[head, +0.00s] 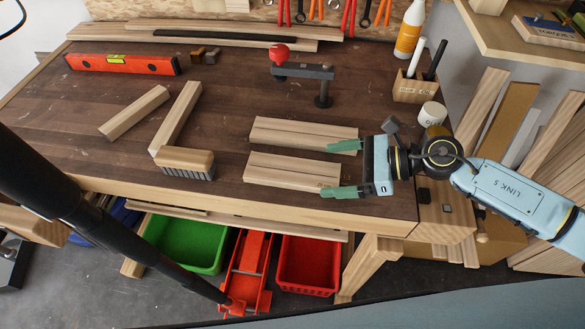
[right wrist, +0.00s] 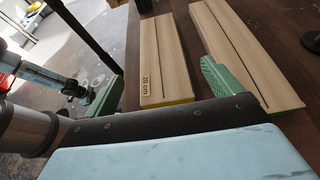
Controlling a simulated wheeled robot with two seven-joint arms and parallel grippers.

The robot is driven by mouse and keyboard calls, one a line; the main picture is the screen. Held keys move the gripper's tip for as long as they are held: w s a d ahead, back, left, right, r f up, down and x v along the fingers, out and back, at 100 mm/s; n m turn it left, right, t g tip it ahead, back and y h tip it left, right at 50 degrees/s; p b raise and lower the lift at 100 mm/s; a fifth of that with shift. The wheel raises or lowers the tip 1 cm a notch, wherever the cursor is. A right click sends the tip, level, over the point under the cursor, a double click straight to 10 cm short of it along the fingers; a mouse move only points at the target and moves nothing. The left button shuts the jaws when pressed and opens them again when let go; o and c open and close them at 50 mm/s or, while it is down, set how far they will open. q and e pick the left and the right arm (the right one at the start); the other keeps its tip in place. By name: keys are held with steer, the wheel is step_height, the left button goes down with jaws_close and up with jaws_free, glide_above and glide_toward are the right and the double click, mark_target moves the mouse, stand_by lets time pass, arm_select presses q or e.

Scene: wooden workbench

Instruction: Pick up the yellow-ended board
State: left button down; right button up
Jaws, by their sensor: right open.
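The yellow-ended board (right wrist: 163,60) is a pale wooden board with a dark lengthwise line, a "20 cm" label and a yellow near end. In the head view the board (head: 285,170) lies flat near the bench's front edge; its yellow end is hard to make out there. My right gripper (head: 336,169) is open at the board's right end, its green fingers apart on either side. In the right wrist view the gripper (right wrist: 162,72) shows the board between its fingers, with gaps. My left arm seems to show at the left of that view; its jaws are unclear.
A similar board (head: 290,132) lies parallel behind, close to the far finger. A brush (head: 186,160), loose wood strips and a red-knobbed clamp (head: 302,73) are on the bench. A pen holder (head: 415,88) and white mug (head: 432,114) stand at the right.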

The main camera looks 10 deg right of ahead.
mark_target(303, 171)
steer(key=shift+w+a+f, duration=0.25)
steer(key=shift+a+f, duration=0.05)
steer(key=shift+a, duration=0.3)
steer(key=x, duration=0.3)
steer(key=shift+w+a+f, duration=0.1)
steer(key=shift+a+f, duration=0.2)
steer(key=shift+a, duration=0.1)
steer(key=shift+c, duration=0.4)
steer(key=c, duration=1)
arm_select(q)
steer(key=shift+w+d+r, duration=0.15)
steer(key=shift+w, duration=0.35)
steer(key=shift+w+d+r, duration=0.15)
steer(key=shift+w, duration=0.3)
arm_select(e)
steer(key=shift+c, duration=0.2)
arm_select(q)
steer(key=shift+p, duration=0.3)
